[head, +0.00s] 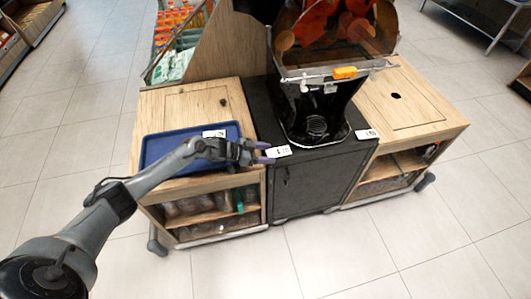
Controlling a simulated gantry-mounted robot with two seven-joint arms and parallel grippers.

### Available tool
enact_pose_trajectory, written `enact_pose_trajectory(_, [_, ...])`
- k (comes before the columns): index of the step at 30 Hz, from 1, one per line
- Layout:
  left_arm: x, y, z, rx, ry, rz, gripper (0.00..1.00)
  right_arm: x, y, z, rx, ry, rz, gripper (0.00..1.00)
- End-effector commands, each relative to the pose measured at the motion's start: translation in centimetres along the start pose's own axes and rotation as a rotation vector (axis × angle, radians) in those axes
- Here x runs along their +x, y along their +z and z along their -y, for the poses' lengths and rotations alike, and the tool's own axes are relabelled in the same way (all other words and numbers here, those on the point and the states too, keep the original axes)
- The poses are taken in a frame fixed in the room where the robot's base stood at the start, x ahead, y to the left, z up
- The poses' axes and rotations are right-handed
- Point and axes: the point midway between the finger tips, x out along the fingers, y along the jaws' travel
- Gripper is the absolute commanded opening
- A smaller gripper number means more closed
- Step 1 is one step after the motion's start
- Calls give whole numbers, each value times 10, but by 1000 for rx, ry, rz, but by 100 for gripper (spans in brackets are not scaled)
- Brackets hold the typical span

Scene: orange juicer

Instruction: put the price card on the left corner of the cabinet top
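A small white price card (277,151) is at the left front corner of the black cabinet top (262,102), seemingly lying flat. My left gripper (264,152) reaches in from the left over the wooden counter, its purple fingertips just left of the card. The fingertips show apart with a gap between them, so it looks open. Whether a fingertip touches the card is too small to tell. A second white card (367,134) lies at the right front corner of the black top. My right gripper is not in view.
An orange juicer (316,105) stands on the black cabinet. A blue tray (160,148) with another white card (214,133) sits on the left wooden counter, under my arm. The right wooden counter (425,100) is clear on top. Open floor lies in front.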

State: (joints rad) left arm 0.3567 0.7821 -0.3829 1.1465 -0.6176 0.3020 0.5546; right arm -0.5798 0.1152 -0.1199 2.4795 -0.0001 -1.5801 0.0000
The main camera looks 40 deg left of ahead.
Motion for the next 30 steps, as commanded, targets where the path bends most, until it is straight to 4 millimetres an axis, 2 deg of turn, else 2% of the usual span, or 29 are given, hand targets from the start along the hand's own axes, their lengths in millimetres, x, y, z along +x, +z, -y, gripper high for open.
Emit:
enact_pose_trajectory(14, [-5,-4,0,0,0,1,70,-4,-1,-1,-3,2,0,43])
enact_pose_trajectory(17, [-16,-3,0,-1,-1,3,70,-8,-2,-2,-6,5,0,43])
enact_pose_trajectory(30, [-94,-4,0,0,1,4,70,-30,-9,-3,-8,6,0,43])
